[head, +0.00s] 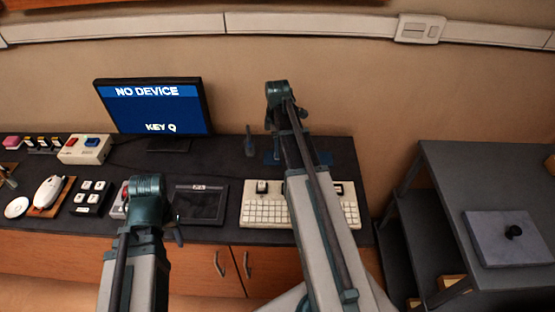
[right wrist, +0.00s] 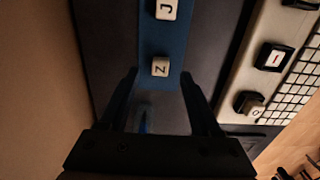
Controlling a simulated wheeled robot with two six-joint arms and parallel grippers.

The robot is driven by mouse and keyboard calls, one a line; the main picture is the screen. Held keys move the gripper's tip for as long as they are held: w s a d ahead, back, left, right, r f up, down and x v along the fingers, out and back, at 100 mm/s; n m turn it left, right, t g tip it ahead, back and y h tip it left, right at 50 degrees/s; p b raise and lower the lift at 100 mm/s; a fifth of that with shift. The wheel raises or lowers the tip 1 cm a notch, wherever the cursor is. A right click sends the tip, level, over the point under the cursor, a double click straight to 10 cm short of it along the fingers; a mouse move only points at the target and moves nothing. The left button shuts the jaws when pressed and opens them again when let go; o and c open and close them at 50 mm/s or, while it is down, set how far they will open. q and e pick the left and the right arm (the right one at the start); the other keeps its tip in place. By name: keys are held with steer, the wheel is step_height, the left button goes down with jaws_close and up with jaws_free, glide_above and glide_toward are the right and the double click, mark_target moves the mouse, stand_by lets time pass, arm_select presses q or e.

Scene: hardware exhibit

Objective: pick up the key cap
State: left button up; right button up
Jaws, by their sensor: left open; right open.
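In the right wrist view, a white key cap marked Z (right wrist: 160,67) lies on a blue strip (right wrist: 163,40). A second white cap marked J (right wrist: 166,9) lies farther along it. My right gripper (right wrist: 159,77) is open, with the Z cap in line between its fingertips; whether it is at cap height I cannot tell. On the pale keyboard (head: 262,213), a red-marked cap (right wrist: 275,58) and a beige cap (right wrist: 253,106) sit on black raised mounts; the beige one's letter is unclear. My left gripper (head: 177,232) is open near the bench's front, partly hidden by its wrist.
A monitor (head: 153,108) reads NO DEVICE and KEY Q. A dark tablet-like panel (head: 201,203) lies left of the keyboard. A white mouse (head: 48,191) and button boxes fill the bench's left. A grey stand (head: 460,170) is at right. My right arm hides part of the keyboard.

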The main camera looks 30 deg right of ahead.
step_height(320, 180, down, 3)
steer(key=shift+f+b, duration=0.15)
steer(key=shift+b, duration=1.05)
jaws_close()
